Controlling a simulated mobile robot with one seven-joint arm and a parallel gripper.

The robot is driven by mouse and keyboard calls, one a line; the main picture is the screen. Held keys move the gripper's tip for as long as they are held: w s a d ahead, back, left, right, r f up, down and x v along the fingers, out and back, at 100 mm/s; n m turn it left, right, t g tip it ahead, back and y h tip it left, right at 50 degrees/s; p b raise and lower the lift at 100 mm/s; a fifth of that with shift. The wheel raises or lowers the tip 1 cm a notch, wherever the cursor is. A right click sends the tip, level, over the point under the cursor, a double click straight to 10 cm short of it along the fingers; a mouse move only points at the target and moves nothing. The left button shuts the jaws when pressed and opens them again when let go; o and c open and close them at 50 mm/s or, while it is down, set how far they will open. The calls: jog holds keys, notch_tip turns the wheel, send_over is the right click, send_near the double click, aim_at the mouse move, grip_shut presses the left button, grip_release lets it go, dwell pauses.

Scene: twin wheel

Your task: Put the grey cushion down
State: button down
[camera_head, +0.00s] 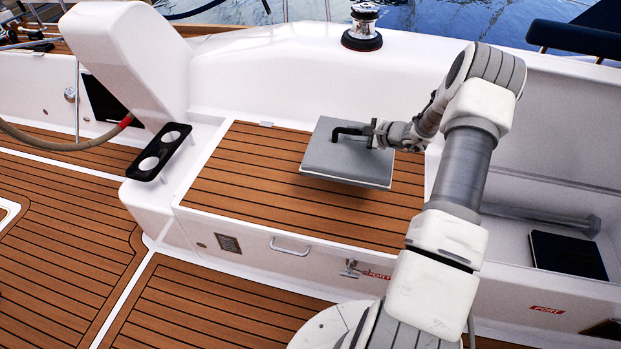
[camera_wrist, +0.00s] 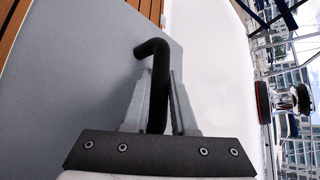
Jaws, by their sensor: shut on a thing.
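The grey cushion (camera_head: 345,163) is a flat square pad with a black handle on its top. It is over the right part of the teak-topped bench (camera_head: 245,180), with a shadow beside it; whether it touches the bench is hard to tell. My gripper (camera_head: 374,134) is shut on the black handle. In the wrist view, the two fingers (camera_wrist: 162,100) close around the bent black handle (camera_wrist: 155,62), and the grey cushion (camera_wrist: 90,90) fills the left side.
A white pedestal with a black two-hole cup holder (camera_head: 160,152) stands left of the bench. A winch (camera_head: 362,27) is on the white coaming behind. An open white recess with a dark pad (camera_head: 567,255) lies to the right. The bench's left part is clear.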

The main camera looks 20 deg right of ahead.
aim_at(317, 155)
jog(key=shift+d+f, duration=0.2)
jog(key=shift+f, duration=0.15)
jog(key=a+f+b, duration=0.1)
jog(key=a+f, duration=0.1)
jog(key=a, duration=0.1)
jog(key=w+a+f+b, duration=0.1)
jog(key=a+f, duration=0.1)
jog(key=a, duration=0.2)
jog(key=w+a+f+b, duration=0.1)
jog(key=a+f, duration=0.2)
jog(key=a, duration=0.1)
jog(key=shift+a+b, duration=0.1)
jog(key=shift+b, duration=0.25)
jog(key=shift+f+b, duration=0.75)
jog(key=shift+f, duration=1.25)
jog(key=shift+f, duration=0.1)
jog(key=shift+f, duration=0.15)
jog(key=c, duration=0.7)
grip_release()
